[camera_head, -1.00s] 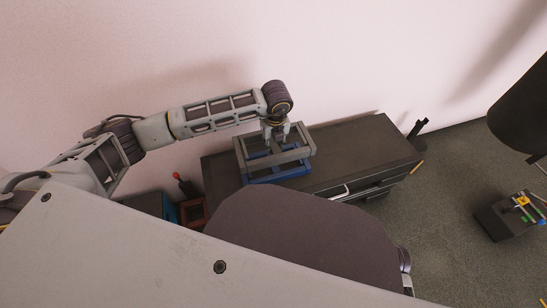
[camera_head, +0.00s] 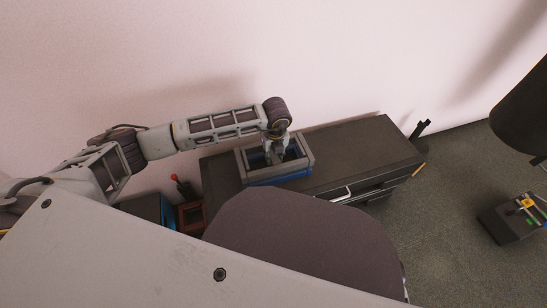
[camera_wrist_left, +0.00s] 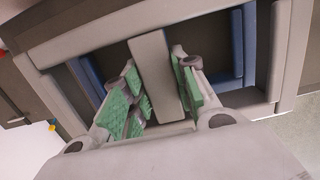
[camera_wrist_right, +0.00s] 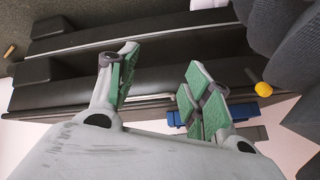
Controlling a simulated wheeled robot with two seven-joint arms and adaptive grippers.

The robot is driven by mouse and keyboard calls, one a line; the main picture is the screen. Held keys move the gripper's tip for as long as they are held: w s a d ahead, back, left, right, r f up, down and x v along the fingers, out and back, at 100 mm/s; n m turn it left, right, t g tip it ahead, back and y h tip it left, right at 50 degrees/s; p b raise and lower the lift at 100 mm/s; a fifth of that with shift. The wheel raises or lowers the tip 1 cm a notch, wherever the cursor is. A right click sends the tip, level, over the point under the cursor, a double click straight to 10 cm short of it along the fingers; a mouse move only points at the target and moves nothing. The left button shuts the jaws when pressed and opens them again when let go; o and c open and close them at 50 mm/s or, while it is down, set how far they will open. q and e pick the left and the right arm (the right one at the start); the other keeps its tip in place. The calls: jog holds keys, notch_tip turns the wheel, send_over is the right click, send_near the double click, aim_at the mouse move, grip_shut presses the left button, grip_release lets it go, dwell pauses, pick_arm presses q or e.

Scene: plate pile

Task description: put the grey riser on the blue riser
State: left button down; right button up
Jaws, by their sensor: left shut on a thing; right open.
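The grey riser (camera_head: 305,150) is an open rectangular frame with a middle bar. My left gripper (camera_head: 277,158) is shut on that bar (camera_wrist_left: 158,70), one finger on each side. The blue riser (camera_head: 285,177) stands on the dark cabinet directly under the grey riser; its front side shows below the grey frame. In the left wrist view, parts of the blue riser (camera_wrist_left: 237,45) show inside the grey frame, slightly turned against it. I cannot tell whether the two touch all round. My right gripper (camera_wrist_right: 160,88) is open and empty, in front of the cabinet.
The dark cabinet (camera_head: 365,145) has a clear top to the right of the risers and a drawer with a pale handle (camera_head: 342,195). A red open box (camera_head: 191,217) stands at its left. A dark box with coloured items (camera_head: 515,222) stands on the floor at far right.

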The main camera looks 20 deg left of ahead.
pick_arm(q)
jog(key=shift+f, duration=0.7)
pick_arm(e)
jog(key=shift+s+f, duration=0.2)
jog(key=shift+f, duration=0.3)
jog(key=shift+s+f, duration=0.15)
jog(key=shift+f, duration=0.3)
pick_arm(q)
jog(key=shift+f+b, duration=0.3)
jog(key=shift+f, duration=0.05)
pick_arm(e)
jog(key=shift+a, duration=0.1)
jog(key=shift+w, duration=0.15)
pick_arm(q)
jog(key=shift+f, duration=0.1)
jog(key=c, duration=1.2)
grip_release()
jog(key=shift+c, duration=0.2)
jog(key=shift+o, duration=0.6)
pick_arm(e)
jog(key=shift+w, duration=0.25)
